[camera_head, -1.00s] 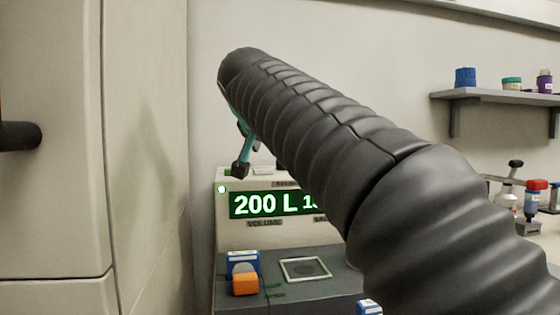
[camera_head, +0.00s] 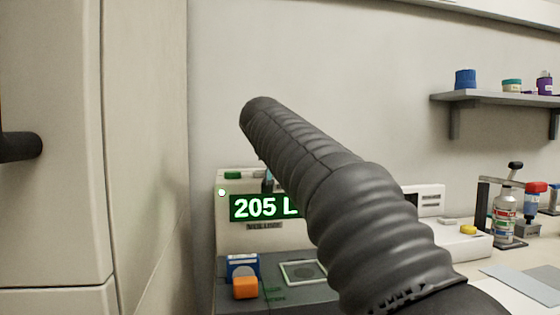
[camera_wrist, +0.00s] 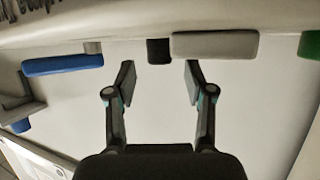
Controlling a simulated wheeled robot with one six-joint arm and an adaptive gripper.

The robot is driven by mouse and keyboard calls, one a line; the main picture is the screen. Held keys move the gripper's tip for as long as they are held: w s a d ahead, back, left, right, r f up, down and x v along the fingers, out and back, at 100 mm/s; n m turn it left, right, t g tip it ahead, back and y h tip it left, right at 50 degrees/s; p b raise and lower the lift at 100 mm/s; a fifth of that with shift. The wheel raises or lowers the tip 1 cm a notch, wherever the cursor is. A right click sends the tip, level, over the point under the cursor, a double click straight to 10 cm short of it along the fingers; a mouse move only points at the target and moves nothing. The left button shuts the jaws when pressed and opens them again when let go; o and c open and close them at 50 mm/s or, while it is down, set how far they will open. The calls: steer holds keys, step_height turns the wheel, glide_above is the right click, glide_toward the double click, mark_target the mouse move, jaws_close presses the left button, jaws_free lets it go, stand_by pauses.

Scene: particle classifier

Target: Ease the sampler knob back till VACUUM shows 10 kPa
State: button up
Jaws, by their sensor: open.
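The sampler (camera_head: 228,238) is a beige unit with a green display (camera_head: 262,207) reading 205 L. My arm covers the right of the display, so the VACUUM value is hidden. My gripper (camera_wrist: 159,80) is open and empty in the wrist view; in the head view it is almost wholly behind my arm. In the wrist view a small black knob-like block (camera_wrist: 159,51) lies just beyond the gap between the fingertips, apart from them. I cannot tell for sure that it is the sampler knob. Beside it are a pale grey bar (camera_wrist: 214,45) and a blue bar (camera_wrist: 62,64).
A green button (camera_head: 232,175) tops the sampler; a green part (camera_wrist: 310,45) shows in the wrist view. A blue-and-white box (camera_head: 242,264) and orange block (camera_head: 245,287) stand in front. A tall cabinet (camera_head: 145,150) closes the left. A shelf (camera_head: 495,97) hangs right.

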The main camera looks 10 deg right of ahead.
steer(key=shift+x, duration=1.4)
jaws_close()
steer(key=shift+n+t+y+p, duration=0.3)
steer(key=shift+n+y+p, duration=0.2)
steer(key=shift+n+y, duration=0.3)
jaws_free()
